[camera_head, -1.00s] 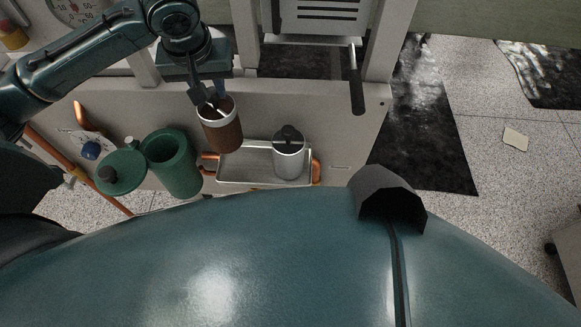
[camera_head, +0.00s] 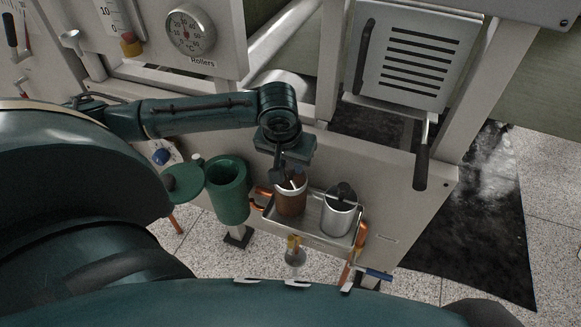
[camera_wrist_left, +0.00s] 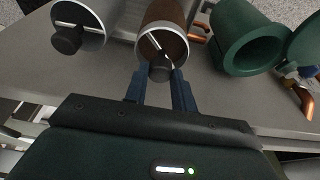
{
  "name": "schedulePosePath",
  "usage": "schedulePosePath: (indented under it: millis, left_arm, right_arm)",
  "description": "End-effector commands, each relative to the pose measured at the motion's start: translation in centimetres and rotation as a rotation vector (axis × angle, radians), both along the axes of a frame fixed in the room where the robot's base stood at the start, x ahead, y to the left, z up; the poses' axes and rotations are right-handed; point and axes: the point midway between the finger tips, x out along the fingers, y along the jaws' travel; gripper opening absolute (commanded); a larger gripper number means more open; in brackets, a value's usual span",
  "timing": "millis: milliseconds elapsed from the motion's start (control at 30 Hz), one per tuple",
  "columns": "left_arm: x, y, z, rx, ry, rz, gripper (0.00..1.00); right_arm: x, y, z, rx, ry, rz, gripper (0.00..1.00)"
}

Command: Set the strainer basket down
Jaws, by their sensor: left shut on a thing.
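The strainer basket (camera_head: 291,201) looks like a brown cylinder with a pale rim and a bar across its open top. My left gripper (camera_head: 286,172) is above it, shut on its dark knob. In the left wrist view the knob (camera_wrist_left: 160,72) sits between the two blue fingertips, with the basket (camera_wrist_left: 172,45) just beyond. In the head view the basket is over the left part of a metal tray (camera_head: 318,238) with orange handles. I cannot tell whether its bottom touches the tray. My right gripper is out of view.
A steel canister (camera_head: 338,214) with a dark knob stands at the tray's right. A green open pot (camera_head: 231,200) stands left of the tray, with a green lid (camera_head: 184,184) beside it. A machine with a slotted panel (camera_head: 404,60) and a dark lever (camera_head: 422,168) rises behind.

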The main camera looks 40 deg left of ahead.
Motion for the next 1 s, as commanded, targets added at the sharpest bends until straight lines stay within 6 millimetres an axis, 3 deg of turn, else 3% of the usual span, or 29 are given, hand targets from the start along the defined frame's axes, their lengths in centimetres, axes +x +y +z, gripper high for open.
schedulePosePath:
  millis: [100,433,467,500,733,1000]
  left_arm:
    - [0.00,0.00,-1.50,0.000,0.000,0.000,0.00]
    - [-0.01,-0.02,-1.74,-0.001,0.000,0.001,0.00]
    - [-0.03,-0.02,-1.84,0.000,0.001,0.000,0.27]
    - [-0.02,0.00,-1.81,0.000,0.001,0.000,0.30]
    - [-0.01,0.00,-1.79,0.000,0.000,0.000,0.48]
    - [0.03,0.01,-1.57,0.000,-0.002,0.000,0.48]
  right_arm:
    - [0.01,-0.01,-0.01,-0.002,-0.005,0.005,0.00]
    - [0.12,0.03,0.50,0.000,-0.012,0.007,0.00]
    - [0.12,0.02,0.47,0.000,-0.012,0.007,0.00]
    - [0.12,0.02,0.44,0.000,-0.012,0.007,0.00]
    - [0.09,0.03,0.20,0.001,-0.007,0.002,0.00]
    - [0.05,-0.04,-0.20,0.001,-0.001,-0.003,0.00]
